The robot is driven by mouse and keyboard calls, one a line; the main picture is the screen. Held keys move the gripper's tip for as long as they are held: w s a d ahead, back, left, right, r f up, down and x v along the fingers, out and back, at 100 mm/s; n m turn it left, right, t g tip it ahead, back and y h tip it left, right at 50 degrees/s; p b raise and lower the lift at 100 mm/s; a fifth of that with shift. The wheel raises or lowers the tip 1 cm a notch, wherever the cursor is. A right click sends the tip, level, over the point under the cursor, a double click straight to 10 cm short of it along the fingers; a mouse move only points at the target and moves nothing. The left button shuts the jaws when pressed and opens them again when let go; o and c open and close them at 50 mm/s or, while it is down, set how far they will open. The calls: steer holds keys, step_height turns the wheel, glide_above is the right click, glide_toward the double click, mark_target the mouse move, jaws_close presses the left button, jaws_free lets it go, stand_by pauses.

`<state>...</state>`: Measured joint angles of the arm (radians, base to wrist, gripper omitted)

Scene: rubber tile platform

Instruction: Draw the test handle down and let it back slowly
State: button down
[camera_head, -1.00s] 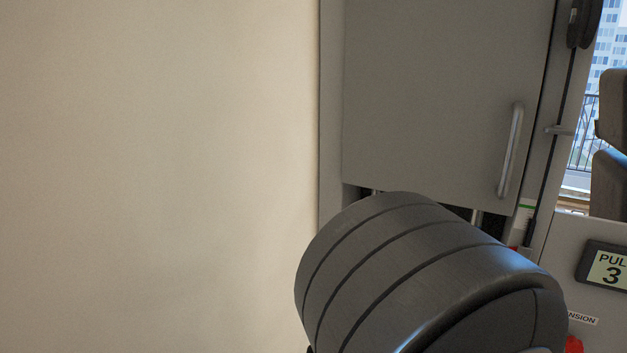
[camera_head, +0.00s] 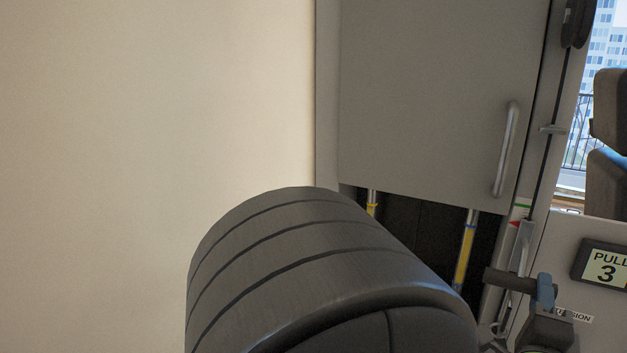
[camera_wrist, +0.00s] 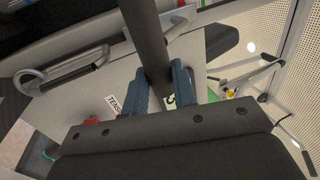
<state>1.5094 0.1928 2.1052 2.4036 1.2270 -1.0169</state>
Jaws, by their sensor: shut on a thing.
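The test handle is a dark round bar. It shows in the head view (camera_head: 508,281) at lower right, in front of the grey machine, and in the wrist view (camera_wrist: 146,32), running down between the fingers. My gripper, with blue fingers, is shut on the handle; it shows in the head view (camera_head: 545,292) and in the wrist view (camera_wrist: 161,85). A red pointer (camera_head: 514,223) sits just below a green mark (camera_head: 522,203) on the scale beside the cable. The handle's lower fittings are partly hidden.
A display (camera_head: 605,266) reads PULL 3, right of my gripper. A partly covered label (camera_head: 572,315) ends in NSION. The grey cabinet door (camera_head: 440,90) has a metal pull (camera_head: 506,150). Yellow-banded rods (camera_head: 465,255) stand in the opening below. The wall (camera_head: 150,110) fills the left.

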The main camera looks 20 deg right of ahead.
steer(key=shift+r, duration=1.35)
steer(key=c, duration=0.6)
jaws_free()
steer(key=shift+r, duration=0.2)
steer(key=v, duration=0.7)
steer(key=x, duration=0.7)
steer(key=shift+w+d+f, duration=0.1)
steer(key=shift+f, duration=0.8)
